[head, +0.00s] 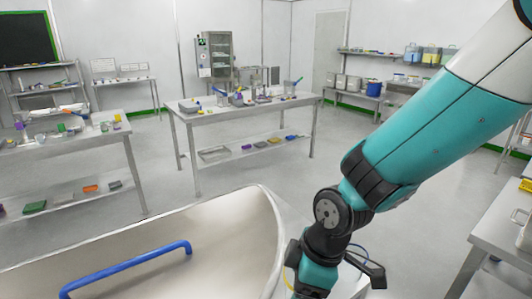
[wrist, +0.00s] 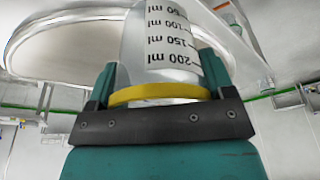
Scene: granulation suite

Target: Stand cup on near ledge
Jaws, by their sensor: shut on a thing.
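A clear cup (wrist: 172,45) with black volume marks and a yellow band (wrist: 160,93) shows in the wrist view. Its numbers appear upside down, and the 200 ml mark is nearest the band. My gripper (wrist: 158,78) is shut on the cup, with one teal finger on each side. The band lies close to the dark palm bar. The cup's far end is cut off by the top of the picture. In the head view my arm reaches down to the bottom edge; the fingers and cup are out of sight there. I cannot tell which surface is the near ledge.
A large pale steel tub (head: 262,205) with a blue handle (head: 130,270) fills the lower left. A cluttered table (head: 222,114) stands beyond it, with another table (head: 75,137) at left. A grey table (head: 505,225) is at the right edge. Open floor (head: 345,125) lies between.

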